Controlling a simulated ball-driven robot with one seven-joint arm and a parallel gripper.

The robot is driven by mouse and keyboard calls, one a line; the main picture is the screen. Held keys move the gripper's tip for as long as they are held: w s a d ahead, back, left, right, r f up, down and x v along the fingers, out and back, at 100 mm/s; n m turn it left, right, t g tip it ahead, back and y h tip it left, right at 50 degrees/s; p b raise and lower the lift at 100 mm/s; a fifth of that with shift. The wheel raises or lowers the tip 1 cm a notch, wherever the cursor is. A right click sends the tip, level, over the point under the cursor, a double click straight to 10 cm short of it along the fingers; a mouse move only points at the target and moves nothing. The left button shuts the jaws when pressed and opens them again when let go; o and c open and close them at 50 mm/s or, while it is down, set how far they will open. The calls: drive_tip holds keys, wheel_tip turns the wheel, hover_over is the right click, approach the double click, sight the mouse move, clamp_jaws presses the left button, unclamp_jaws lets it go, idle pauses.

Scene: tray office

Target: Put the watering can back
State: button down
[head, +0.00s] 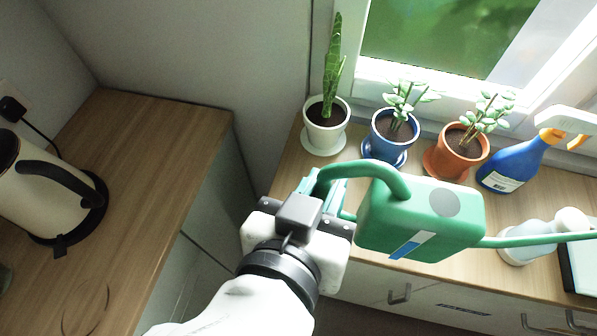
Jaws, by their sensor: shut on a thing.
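The green watering can (420,217) is in the middle right of the head view, with a grey round patch and a blue and white label on its body. Its long spout points to the right. My gripper (318,185) is shut on the can's handle at its left side. The fingers are partly hidden behind the gripper body and the handle. The can appears held above the front part of the wooden counter, in front of the potted plants. I cannot tell whether its base touches anything.
On the window counter (289,170) stand a white pot (325,134), a blue pot (388,146), an orange pot (455,156), a blue spray bottle (512,165) and a pale bottle (535,238). A kettle (38,190) stands on the left counter (140,150). A dark-edged object (581,262) lies far right.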

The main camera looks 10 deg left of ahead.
drive_tip(key=w+a+f, duration=0.2)
drive_tip(key=w+f, duration=0.1)
drive_tip(key=f, duration=0.2)
drive_tip(key=w+a+f+p, duration=0.1)
drive_tip(key=w+a+f, duration=0.2)
drive_tip(key=f, duration=0.2)
drive_tip(key=shift+w+f, duration=0.15)
drive_tip(key=shift+w, duration=0.15)
drive_tip(key=shift+f, duration=0.2)
drive_tip(key=c, duration=1)
unclamp_jaws()
